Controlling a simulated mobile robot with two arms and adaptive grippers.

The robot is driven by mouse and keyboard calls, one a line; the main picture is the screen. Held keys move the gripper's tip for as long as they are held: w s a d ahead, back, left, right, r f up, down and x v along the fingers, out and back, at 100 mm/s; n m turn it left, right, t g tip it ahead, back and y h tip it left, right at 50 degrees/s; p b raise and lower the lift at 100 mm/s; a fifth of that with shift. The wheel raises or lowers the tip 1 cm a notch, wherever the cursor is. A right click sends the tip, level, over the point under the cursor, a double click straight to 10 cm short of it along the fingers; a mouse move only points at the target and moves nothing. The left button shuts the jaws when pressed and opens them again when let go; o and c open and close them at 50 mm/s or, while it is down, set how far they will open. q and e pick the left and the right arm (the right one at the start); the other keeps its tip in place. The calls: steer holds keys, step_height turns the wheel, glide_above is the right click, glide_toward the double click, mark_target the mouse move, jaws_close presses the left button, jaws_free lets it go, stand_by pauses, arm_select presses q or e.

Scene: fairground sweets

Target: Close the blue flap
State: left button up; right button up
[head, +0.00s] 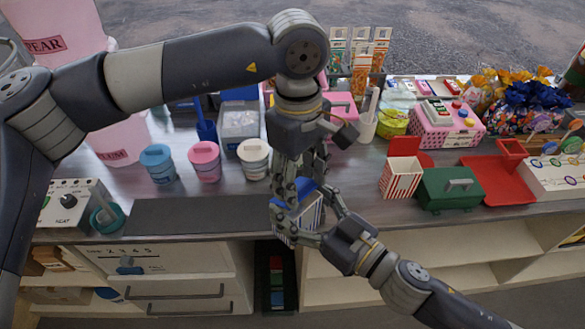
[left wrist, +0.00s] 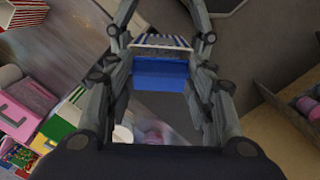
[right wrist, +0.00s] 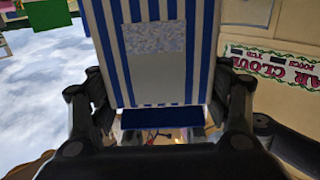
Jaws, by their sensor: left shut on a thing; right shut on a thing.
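A blue-and-white striped box (head: 308,214) is held over the counter's front edge. Its blue flap (head: 293,190) shows at its top, partly hidden by fingers. My left gripper (head: 298,185) comes down from above and is shut on the flap; in the left wrist view the flap (left wrist: 160,74) lies between the fingers, with a striped wall beyond it. My right gripper (head: 305,222) reaches from the lower right and is shut on the box body. In the right wrist view the striped box (right wrist: 150,55) fills the space between the fingers, with the dark blue flap (right wrist: 160,118) below. The flap's exact angle is unclear.
A red-striped box (head: 400,180) with a raised red flap and a green box (head: 450,188) stand to the right. Blue (head: 158,165), pink (head: 205,162) and white (head: 254,160) tubs stand at left. A bare dark mat (head: 190,216) lies along the front.

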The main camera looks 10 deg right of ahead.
arm_select(q)
steer(key=shift+s+d+f+t+y, duration=0.3)
steer(key=shift+s+d+t+y, duration=0.2)
steer(key=shift+t, duration=0.1)
steer(key=shift+w+a, duration=0.1)
steer(key=shift+a, duration=0.1)
steer(key=o, duration=1.1)
steer(key=shift+w+r, duration=0.1)
steer(key=shift+r, duration=0.45)
steer(key=r, duration=0.7)
steer(key=s+d+r, duration=0.1)
steer(key=r, duration=0.2)
steer(key=shift+r, duration=0.4)
